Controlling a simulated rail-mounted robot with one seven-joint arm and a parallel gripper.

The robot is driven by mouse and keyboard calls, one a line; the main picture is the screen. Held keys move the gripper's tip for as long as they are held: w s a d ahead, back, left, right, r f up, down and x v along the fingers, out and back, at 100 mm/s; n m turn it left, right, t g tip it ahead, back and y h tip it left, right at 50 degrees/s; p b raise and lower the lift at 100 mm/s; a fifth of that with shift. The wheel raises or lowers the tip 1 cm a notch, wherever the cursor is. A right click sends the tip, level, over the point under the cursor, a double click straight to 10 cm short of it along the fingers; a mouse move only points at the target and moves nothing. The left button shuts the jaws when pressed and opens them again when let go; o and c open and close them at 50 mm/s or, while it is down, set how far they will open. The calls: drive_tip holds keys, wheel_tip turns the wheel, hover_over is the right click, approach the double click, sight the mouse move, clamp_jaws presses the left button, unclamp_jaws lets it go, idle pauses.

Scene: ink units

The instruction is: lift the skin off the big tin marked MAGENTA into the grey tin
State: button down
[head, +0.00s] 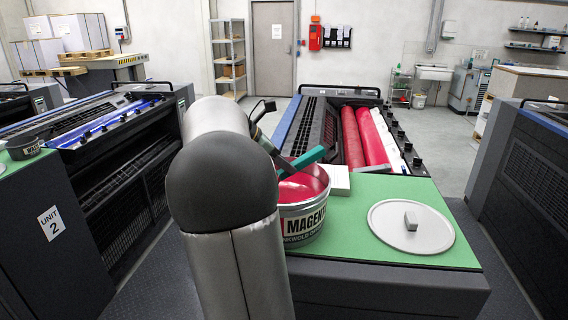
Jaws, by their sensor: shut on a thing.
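The big tin marked MAGENTA (303,224) stands open on a green top, with red ink showing inside. My gripper (268,140) is over the tin's far left side, partly hidden by my arm. It is shut on a teal-handled tool (307,160), which slants above the tin; I cannot tell whether it touches the ink. A skin on the ink cannot be made out. No clearly grey tin shows beside the big tin; my arm hides the area to its left. A small dark grey tin (22,146) stands on another unit at far left.
A round grey lid (387,235) with a block-shaped knob lies right of the tin on the green top (440,260). A white block (337,181) is just behind the tin. Red rollers (373,135) lie beyond. Press units flank both sides.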

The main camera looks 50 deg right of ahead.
drive_tip(key=shift+r+p, duration=3.85)
drive_tip(key=shift+r, duration=0.05)
